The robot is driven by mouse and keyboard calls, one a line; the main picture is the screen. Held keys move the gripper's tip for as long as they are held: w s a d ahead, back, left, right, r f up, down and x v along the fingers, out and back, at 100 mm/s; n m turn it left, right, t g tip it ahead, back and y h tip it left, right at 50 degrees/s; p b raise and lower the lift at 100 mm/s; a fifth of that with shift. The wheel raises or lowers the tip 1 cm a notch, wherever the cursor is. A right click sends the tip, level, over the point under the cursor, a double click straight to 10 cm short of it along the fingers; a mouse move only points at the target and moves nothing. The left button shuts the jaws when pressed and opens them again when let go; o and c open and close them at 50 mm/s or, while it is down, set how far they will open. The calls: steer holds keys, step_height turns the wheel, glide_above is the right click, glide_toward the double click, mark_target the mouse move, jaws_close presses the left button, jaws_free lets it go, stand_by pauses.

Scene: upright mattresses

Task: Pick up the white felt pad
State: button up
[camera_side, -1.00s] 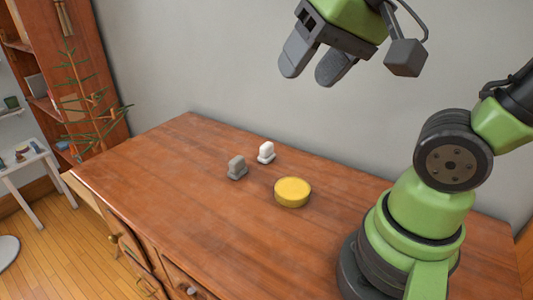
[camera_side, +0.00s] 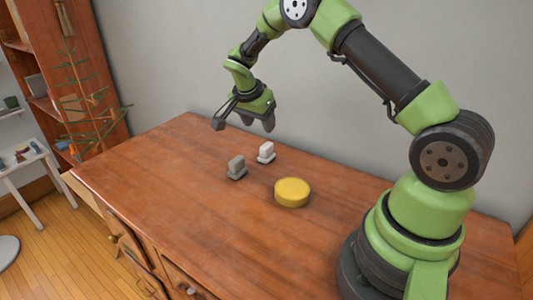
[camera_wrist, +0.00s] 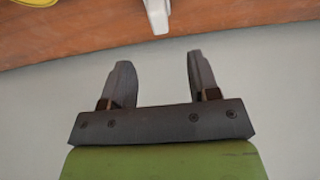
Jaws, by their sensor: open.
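The white felt pad (camera_side: 266,149) stands upright on a small grey base on the wooden table in the side view. In the wrist view a white piece (camera_wrist: 157,14), which looks like the pad, shows at the top edge, partly cut off. My gripper (camera_side: 263,118) is above and just behind the pad in the side view, apart from it. In the wrist view my gripper (camera_wrist: 158,72) has its two fingers spread, with nothing between them. The white piece lies beyond the fingertips, roughly in line with the gap.
A grey upright block (camera_side: 236,165) on a similar base stands left of the pad. A yellow round disc (camera_side: 292,192) lies to the front right. A plain wall (camera_side: 330,110) rises behind the table (camera_side: 200,225). The table's left and front parts are clear.

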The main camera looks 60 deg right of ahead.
mark_target(266, 145)
steer(key=x, duration=1)
steer(key=shift+a+f, duration=0.1)
steer(key=shift+f, duration=0.05)
steer(key=c, duration=0.9)
